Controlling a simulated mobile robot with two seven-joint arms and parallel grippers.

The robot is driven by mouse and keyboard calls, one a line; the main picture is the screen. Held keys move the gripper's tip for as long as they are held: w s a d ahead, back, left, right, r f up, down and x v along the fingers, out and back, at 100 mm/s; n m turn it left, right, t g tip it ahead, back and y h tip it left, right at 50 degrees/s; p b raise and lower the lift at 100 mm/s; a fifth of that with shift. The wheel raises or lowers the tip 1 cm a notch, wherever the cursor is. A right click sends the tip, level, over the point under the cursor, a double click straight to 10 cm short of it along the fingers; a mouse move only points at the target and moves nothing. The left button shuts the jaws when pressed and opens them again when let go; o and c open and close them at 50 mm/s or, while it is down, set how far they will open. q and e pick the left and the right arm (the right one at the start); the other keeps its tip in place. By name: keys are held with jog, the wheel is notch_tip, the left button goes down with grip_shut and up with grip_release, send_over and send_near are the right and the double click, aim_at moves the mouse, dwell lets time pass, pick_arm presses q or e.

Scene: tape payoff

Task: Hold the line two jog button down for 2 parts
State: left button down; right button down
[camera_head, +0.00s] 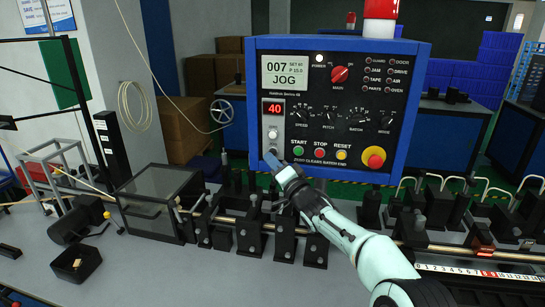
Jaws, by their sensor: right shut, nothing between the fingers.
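The control panel (337,108) is a black face in a blue housing. A red readout below the screen (273,108) shows 40. My right gripper (271,161) is shut and empty, its tip at the panel's lower left corner, below a pale round button (272,134). My left gripper is out of view.
Green START (298,151), red STOP (320,153) and yellow RESET (341,155) buttons sit just right of the tip. A red emergency knob (374,157) is further right. Below runs a bench (215,272) with black fixtures, a clear-sided box (150,210) and a ruler strip (475,272).

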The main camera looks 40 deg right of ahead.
jog(key=shift+a, duration=0.1)
jog(key=s+a+b, duration=0.1)
jog(key=a+b, duration=0.1)
jog(key=s+a+b, duration=0.1)
jog(key=s+b, duration=0.1)
jog(key=shift+a, duration=0.4)
jog(key=shift+r, duration=0.1)
dwell(0.5)
